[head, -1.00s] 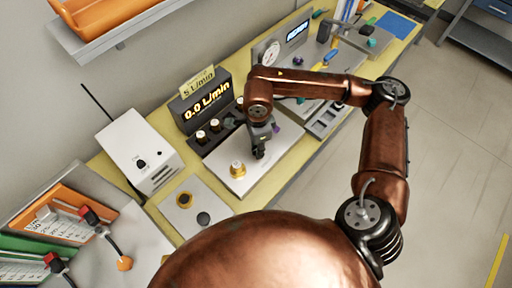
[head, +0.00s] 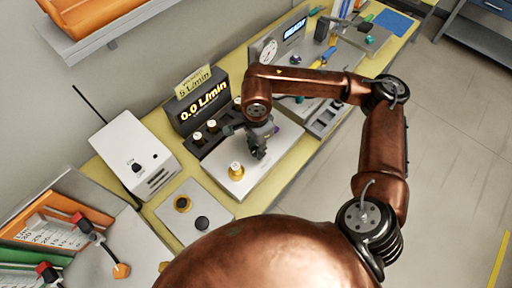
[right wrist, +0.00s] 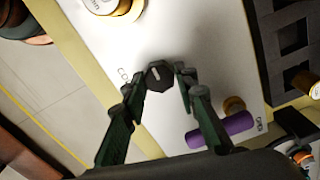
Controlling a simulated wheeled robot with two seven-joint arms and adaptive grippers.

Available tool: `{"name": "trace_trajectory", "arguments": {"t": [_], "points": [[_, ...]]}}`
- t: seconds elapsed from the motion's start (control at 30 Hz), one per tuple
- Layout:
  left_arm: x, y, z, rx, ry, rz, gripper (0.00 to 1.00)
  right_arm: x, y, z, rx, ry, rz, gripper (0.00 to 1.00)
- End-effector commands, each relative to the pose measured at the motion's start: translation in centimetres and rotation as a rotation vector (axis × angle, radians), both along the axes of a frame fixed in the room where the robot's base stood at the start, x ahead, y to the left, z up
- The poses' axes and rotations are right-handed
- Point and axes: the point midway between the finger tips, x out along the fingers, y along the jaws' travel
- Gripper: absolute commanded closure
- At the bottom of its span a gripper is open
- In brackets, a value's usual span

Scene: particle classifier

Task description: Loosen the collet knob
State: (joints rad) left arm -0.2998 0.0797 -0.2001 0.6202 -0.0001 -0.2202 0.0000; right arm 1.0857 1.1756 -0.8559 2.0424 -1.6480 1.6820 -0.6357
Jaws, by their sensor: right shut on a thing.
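The collet knob (right wrist: 158,77) is a small dark faceted knob with a pale mark on top, on a white plate (right wrist: 150,25) with partly hidden lettering beside it. My right gripper (right wrist: 153,82) has its two green-black fingers on either side of the knob and is shut on it. In the head view my right gripper (head: 259,153) points down at the white plate, and the knob is hidden beneath it. My left gripper is not in view.
A brass fitting (head: 236,171) stands on the same plate, close to the gripper. A purple cylinder (right wrist: 224,130) and a brass piece (right wrist: 234,105) lie near the right finger. The display box (head: 200,101) reads 0.0 L/min behind. A white box (head: 135,152) stands left.

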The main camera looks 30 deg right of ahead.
Motion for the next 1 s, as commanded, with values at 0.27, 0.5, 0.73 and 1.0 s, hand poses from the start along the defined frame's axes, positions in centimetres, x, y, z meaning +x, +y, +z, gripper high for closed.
{"name": "trace_trajectory", "arguments": {"t": [0.27,0.5,0.73,1.0], "points": [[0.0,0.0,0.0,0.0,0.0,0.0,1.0,0.1,0.0,0.1,0.0,-0.002,-0.002,0.6],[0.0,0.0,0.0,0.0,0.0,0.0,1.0,0.0,0.0,0.0,0.0,-0.001,-0.001,0.55],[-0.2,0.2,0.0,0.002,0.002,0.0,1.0,0.1,0.0,1.0,0.0,-0.004,-0.002,0.55],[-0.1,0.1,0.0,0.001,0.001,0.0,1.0,0.2,0.0,6.3,0.0,-0.006,-0.002,0.55]]}}
